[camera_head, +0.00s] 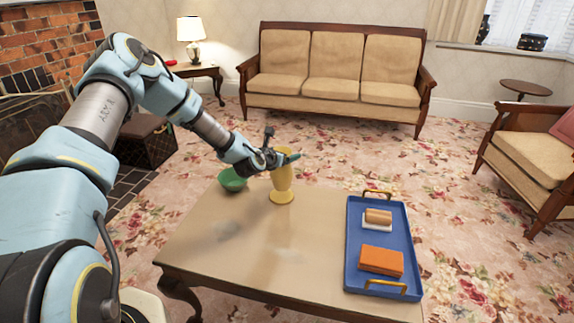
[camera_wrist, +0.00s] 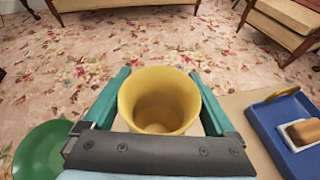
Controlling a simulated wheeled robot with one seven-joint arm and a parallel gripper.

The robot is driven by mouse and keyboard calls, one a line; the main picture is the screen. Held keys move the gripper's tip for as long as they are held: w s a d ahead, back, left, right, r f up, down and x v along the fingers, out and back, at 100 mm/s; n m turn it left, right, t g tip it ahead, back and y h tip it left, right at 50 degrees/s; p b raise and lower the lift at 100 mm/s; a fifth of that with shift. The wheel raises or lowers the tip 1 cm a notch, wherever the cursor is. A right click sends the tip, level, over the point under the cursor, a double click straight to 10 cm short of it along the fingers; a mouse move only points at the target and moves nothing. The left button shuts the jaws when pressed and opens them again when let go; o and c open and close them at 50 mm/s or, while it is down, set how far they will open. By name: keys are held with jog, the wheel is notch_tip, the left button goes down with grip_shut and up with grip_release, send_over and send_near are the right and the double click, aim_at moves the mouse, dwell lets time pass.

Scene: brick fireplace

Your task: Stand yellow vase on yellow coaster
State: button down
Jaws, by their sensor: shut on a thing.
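The yellow vase (camera_head: 283,179) stands upright at the far edge of the table. My gripper (camera_head: 277,158) is shut on it near its top. In the wrist view the round open mouth of the vase (camera_wrist: 160,98) lies between the two green fingers of my gripper (camera_wrist: 160,92). A flat yellow disc, the yellow coaster (camera_head: 281,197), shows directly under the vase in the head view. The vase base looks centred over it. Whether the base touches the coaster or hangs just above it I cannot tell. The coaster is hidden in the wrist view.
The wooden table (camera_head: 240,245) has a clear middle and front. A green bowl (camera_head: 233,181) sits just left of the vase. A blue tray (camera_head: 352,255) with yellow handles stands at the right, holding an orange block (camera_head: 381,261) and a tan roll (camera_head: 378,216) on a white dish.

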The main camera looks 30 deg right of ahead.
jog(key=shift+f, duration=1.8)
jog(key=shift+a+f, duration=0.1)
jog(key=shift+f, duration=0.15)
grip_release()
jog(key=shift+r, duration=0.1)
jog(key=shift+r, duration=0.2)
jog(key=shift+s+a, duration=0.15)
jog(key=shift+a, duration=0.15)
jog(key=v, duration=1.1)
jog(key=shift+r, duration=0.15)
